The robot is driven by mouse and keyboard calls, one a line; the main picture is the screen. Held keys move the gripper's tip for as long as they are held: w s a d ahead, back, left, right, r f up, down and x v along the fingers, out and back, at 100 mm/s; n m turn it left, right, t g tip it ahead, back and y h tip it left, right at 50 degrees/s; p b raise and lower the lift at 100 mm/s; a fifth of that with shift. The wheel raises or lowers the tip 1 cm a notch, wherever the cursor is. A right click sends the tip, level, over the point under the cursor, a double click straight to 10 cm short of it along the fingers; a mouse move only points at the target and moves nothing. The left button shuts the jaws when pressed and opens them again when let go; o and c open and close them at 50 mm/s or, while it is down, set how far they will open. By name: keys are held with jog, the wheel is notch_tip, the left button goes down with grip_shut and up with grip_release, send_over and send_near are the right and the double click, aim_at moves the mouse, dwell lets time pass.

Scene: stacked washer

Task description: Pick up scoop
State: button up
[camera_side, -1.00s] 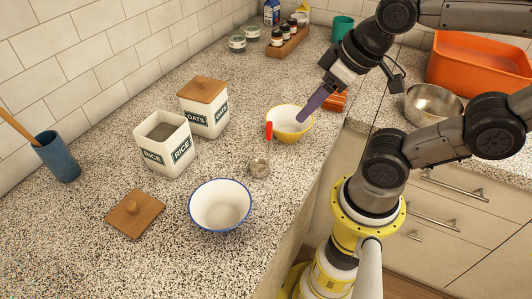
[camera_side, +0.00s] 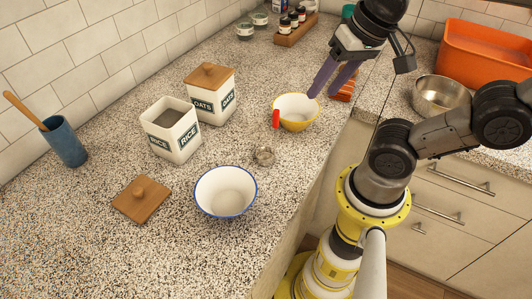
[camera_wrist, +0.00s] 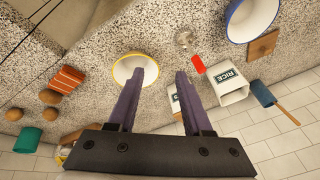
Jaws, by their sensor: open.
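The scoop is a small round metal cup (camera_side: 264,156) on the counter, with a red handle end (camera_side: 276,119) standing out toward the yellow bowl. The link between cup and red end is hard to make out. In the wrist view the cup (camera_wrist: 183,38) is above the fingers and the red end (camera_wrist: 198,64) lies just right of the right fingertip. My gripper (camera_side: 323,94) is open and empty, its purple fingers pointing down above the yellow bowl's far right side, apart from the scoop. The wrist view shows the gap between its fingertips (camera_wrist: 160,73).
A yellow bowl (camera_side: 296,112) stands beside the red end. A white blue-rimmed bowl (camera_side: 226,191), an open rice canister (camera_side: 172,130), a lidded oats canister (camera_side: 211,95) and a loose wooden lid (camera_side: 141,200) surround the scoop. The front-left counter is clear.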

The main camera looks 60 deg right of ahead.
notch_tip(320, 180, up, 6)
jog(key=w+a+m+g, duration=0.2)
jog(key=m+g, duration=0.1)
jog(key=m, duration=0.5)
jog(key=r+m+g, duration=0.1)
jog(key=r, duration=0.1)
send_over(276, 111)
jog(key=shift+f, duration=7.1)
jog(key=shift+c, duration=0.3)
grip_shut()
